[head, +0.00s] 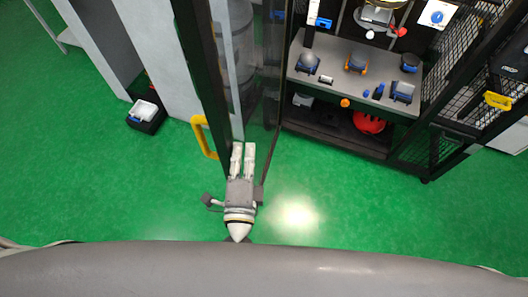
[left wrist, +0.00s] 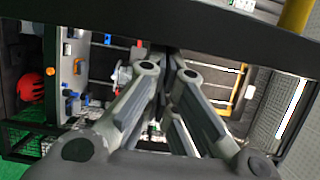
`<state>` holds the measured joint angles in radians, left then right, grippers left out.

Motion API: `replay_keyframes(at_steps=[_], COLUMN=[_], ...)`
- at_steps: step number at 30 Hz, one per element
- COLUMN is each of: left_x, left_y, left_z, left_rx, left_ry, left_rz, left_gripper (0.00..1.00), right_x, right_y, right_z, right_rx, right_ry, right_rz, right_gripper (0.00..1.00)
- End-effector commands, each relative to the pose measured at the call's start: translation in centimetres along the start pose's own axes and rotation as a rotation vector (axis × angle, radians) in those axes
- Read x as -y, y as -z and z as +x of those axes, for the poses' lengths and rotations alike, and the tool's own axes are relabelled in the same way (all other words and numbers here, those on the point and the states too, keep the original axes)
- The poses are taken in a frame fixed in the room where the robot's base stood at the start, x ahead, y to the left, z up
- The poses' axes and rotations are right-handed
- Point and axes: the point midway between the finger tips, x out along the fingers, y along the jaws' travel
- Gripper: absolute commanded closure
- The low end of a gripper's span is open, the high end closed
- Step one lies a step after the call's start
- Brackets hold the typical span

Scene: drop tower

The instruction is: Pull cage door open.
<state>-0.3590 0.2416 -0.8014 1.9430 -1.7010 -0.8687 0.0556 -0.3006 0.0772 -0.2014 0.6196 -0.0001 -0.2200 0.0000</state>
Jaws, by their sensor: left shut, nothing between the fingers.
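The cage door (head: 207,85) is a dark-framed, see-through panel standing out from the cage at an angle, with an open gap to its right. Its yellow handle (head: 203,137) is on the left face of the frame. My left gripper (head: 243,147) is shut and empty. It is at the door's near edge, right of the handle and apart from it. In the left wrist view, the closed fingers (left wrist: 170,58) reach to the dark door frame (left wrist: 90,25); I cannot tell whether they touch. The handle shows at top right (left wrist: 296,15). My right gripper is not in view.
Inside the cage, a grey shelf (head: 335,84) holds several small blue and orange items. A red helmet (head: 369,122) sits below it. A mesh panel with another yellow handle (head: 497,101) stands at right. A black bin (head: 146,117) is at left. Green floor is clear in front.

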Motion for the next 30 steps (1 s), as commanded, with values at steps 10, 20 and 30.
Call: replay_keyframes(at_steps=[10, 20, 30], left_x=[-0.2, 0.0, 0.9], left_y=[-6.5, -11.7, -13.0], left_z=[1.3, 2.9, 3.4], left_rx=[-0.082, -0.162, -0.200], left_ry=[0.003, 0.004, 0.005], left_rz=[0.005, 0.003, -0.002], left_gripper=[1.00, 1.00, 1.00], right_x=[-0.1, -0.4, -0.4], right_y=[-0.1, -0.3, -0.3], right_z=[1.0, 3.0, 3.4], right_rx=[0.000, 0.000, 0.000], right_ry=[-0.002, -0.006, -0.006], right_rz=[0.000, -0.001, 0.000], right_gripper=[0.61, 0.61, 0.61])
